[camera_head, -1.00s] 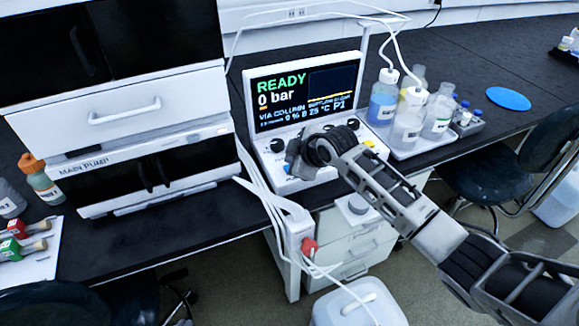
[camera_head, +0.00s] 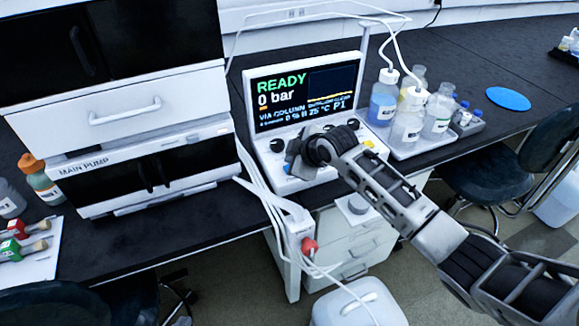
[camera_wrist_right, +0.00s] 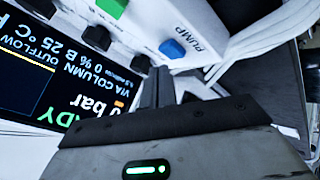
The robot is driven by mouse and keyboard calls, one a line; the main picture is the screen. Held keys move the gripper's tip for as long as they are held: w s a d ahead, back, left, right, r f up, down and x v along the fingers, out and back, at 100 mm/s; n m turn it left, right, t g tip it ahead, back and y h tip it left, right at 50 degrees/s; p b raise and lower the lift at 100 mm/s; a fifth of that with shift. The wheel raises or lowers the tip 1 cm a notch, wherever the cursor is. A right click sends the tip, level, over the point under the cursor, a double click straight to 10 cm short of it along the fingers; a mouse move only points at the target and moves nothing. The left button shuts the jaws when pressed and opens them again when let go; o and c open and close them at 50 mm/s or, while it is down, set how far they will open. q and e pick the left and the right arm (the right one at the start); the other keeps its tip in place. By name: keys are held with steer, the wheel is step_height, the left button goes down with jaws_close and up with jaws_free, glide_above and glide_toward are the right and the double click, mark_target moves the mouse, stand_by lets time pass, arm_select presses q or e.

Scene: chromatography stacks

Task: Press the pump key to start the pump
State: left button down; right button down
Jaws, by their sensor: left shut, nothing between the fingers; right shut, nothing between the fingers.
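The pump key is a blue key (camera_wrist_right: 172,48) beside the label PUMP on the white front panel of the control unit (camera_head: 270,145). The screen (camera_head: 305,95) reads READY and 0 bar. My right gripper (camera_wrist_right: 157,76) is shut and empty, its fingertips at the panel close to the blue key in the right wrist view. I cannot tell if they touch it. In the head view, my right gripper (camera_head: 293,160) is over the panel's lower left part and hides much of it. My left gripper is not in view.
A green key (camera_wrist_right: 112,8) and dark knobs (camera_wrist_right: 139,63) share the panel. White tubes (camera_head: 262,180) run down at its left, beside the MAIN PUMP cabinet (camera_head: 75,185). A tray (camera_head: 425,143) with bottles stands at its right.

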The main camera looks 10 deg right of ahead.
steer(key=shift+f, duration=0.1)
stand_by(0.3)
steer(key=shift+f, duration=0.35)
steer(key=shift+f, duration=0.25)
stand_by(0.4)
steer(key=shift+f+b, duration=0.3)
steer(key=shift+b, duration=0.05)
stand_by(0.4)
steer(key=shift+r, duration=0.1)
steer(key=shift+r+p, duration=0.9)
steer(key=shift+p, duration=0.2)
